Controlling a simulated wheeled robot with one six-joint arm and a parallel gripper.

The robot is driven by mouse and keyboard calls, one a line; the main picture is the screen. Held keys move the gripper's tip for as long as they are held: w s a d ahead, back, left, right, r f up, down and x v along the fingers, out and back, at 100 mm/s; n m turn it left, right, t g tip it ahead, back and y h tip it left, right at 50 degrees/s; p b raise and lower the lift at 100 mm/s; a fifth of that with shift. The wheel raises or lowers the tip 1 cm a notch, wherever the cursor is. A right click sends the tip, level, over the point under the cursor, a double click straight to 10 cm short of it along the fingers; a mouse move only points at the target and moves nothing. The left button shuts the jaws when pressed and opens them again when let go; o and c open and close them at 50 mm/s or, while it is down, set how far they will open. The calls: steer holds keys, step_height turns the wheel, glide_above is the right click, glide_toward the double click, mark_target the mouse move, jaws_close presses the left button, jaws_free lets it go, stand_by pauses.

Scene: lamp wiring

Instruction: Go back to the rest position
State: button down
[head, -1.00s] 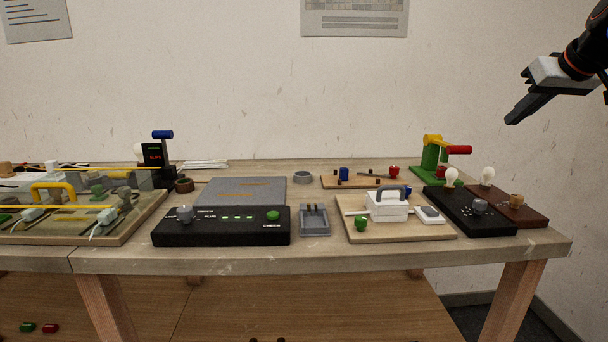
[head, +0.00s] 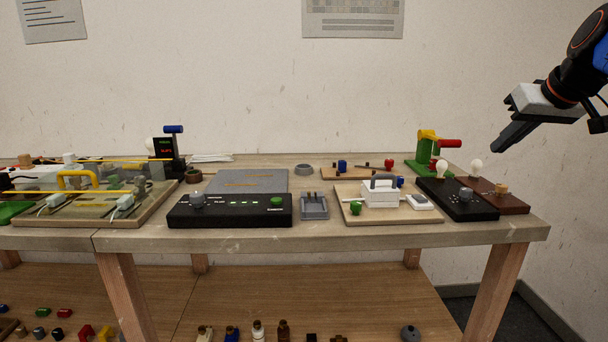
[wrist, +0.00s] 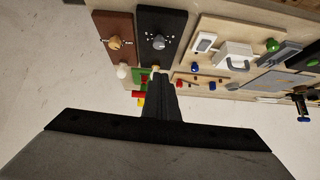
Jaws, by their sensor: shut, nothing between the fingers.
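My gripper (head: 511,137) is at the upper right of the head view, in the air above and to the right of the table's right end. Its dark fingers are together, pointing down and to the left, with nothing between them. In the wrist view the shut fingers (wrist: 162,103) point toward the table, which lies well beyond them. They appear apart from everything on the table.
The wooden table (head: 300,238) holds a black board with a bulb and knob (head: 458,200), a brown board (head: 511,205), a green stand with a red handle (head: 430,160), a white box (head: 380,195) and a black control panel (head: 230,212). A lower shelf (head: 270,290) holds small parts.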

steer(key=s+a+f+g, duration=0.1)
steer(key=s+a+f, duration=0.3)
steer(key=s+f, duration=0.3)
steer(key=s+a+f+g, duration=0.1)
steer(key=s+a+f, duration=0.4)
steer(key=f, duration=1)
steer(key=s+a+f+g, duration=0.1)
steer(key=s+a+f, duration=0.3)
steer(key=s+f, duration=0.6)
steer(key=shift+s+a+f+g+h, duration=0.25)
steer(key=shift+s+f+g+h, duration=0.05)
steer(key=shift+s+f, duration=0.15)
